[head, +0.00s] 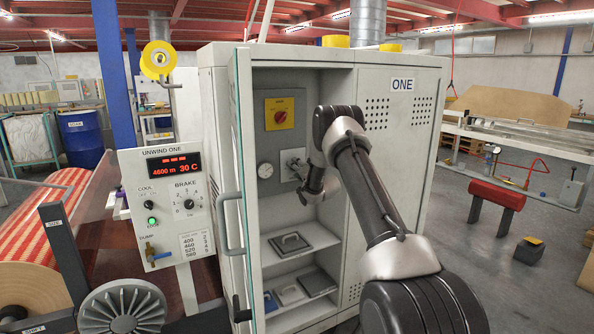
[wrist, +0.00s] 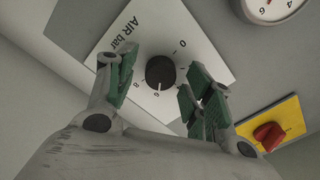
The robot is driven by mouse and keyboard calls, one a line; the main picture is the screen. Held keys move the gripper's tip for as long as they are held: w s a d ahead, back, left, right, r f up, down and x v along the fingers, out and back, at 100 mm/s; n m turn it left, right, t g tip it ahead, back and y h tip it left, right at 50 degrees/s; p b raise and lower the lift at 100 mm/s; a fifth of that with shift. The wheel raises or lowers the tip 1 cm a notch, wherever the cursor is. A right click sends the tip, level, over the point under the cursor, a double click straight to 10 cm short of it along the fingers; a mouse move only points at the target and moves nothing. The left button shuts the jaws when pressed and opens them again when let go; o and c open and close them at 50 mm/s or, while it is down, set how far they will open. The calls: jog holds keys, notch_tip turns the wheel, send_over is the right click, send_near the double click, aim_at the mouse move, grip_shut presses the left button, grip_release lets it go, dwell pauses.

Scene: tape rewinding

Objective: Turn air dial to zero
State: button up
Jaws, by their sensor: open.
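The air dial is a round black knob (wrist: 160,70) on a white plate marked "AIR bar" (wrist: 122,38) in the wrist view. A 0 is printed at its upper right and an 8 at its lower left. A small pale mark shows at the knob's lower edge; I cannot tell its exact reading. My gripper (wrist: 160,75) is open, with one green-padded finger on each side of the knob; I cannot tell whether they touch it. In the head view my gripper (head: 307,186) is inside the open cabinet and hides the knob, with the plate (head: 292,157) partly visible.
A round gauge (head: 264,170) is left of the plate. A red switch on a yellow plate (head: 279,113) is above it. The glass cabinet door (head: 240,180) stands open on the left. A shelf (head: 300,243) with a dark handled lid is below.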

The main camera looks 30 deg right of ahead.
jog(key=c, duration=1)
jog(key=shift+c, duration=0.2)
jog(key=shift+n, duration=14.8)
jog(key=shift+f+n, duration=0.1)
jog(key=shift+n, duration=0.2)
